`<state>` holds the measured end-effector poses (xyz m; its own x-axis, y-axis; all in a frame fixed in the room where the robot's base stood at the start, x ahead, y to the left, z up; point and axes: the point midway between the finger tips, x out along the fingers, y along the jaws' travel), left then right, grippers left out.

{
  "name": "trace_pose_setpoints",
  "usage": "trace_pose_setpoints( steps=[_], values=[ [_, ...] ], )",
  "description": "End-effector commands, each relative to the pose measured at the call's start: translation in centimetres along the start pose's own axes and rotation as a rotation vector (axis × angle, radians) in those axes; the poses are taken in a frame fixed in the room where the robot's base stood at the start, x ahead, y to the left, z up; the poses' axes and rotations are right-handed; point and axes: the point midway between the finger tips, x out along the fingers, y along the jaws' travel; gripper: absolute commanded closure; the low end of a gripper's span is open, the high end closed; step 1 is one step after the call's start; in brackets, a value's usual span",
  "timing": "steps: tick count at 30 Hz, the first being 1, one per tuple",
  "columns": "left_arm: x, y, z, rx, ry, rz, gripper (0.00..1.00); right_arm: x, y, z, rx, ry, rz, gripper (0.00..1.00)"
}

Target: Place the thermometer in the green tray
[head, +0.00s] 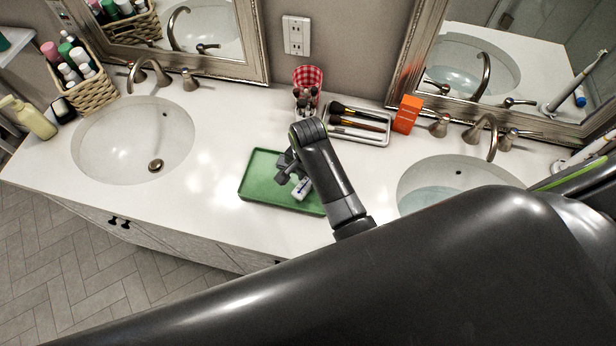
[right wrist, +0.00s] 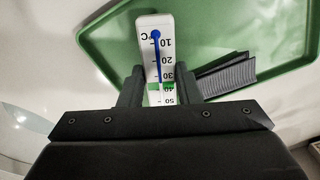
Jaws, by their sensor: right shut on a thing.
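The thermometer is white with a printed scale, a blue column and a green band. It stands out between the two fingers of my right gripper (right wrist: 160,90) in the right wrist view (right wrist: 153,48). In the head view the thermometer (head: 302,188) shows as a small white piece at my right gripper (head: 291,176). The gripper is shut on it, over the green tray (head: 259,182). The tray also fills the upper part of the right wrist view (right wrist: 210,30). I cannot tell whether the thermometer touches the tray floor. My left gripper is not in view.
A dark ribbed thing (right wrist: 226,76) shows over the tray beside the right finger. Behind the tray are a red checked cup (head: 307,76), a metal tray of brushes (head: 340,133) and an orange box (head: 407,114). Sinks lie left (head: 130,130) and right (head: 425,175).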

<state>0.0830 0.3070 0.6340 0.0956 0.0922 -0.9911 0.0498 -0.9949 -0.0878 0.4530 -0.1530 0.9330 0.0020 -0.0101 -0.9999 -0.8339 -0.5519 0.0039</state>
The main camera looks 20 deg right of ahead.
Motion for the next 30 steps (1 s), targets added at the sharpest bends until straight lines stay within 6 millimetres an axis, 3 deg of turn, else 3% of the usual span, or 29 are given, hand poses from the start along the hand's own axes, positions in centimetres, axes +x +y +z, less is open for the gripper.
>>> trace_pose_setpoints(
  steps=[5,16,17,21,30],
  values=[
    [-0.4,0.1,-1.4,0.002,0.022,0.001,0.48,1.4,0.0,0.0,0.000,-0.001,0.000,0.94],
    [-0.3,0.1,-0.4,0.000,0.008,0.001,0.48,1.8,0.0,0.0,0.000,0.000,-0.001,0.94],
    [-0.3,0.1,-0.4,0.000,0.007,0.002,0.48,1.8,0.0,0.0,0.000,0.000,-0.001,0.67],
    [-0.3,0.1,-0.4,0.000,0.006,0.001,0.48,1.8,0.0,0.0,0.000,0.000,-0.001,0.49],
    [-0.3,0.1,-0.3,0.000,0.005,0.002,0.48,1.6,0.0,0.0,0.000,0.000,-0.002,0.48]
  ],
)
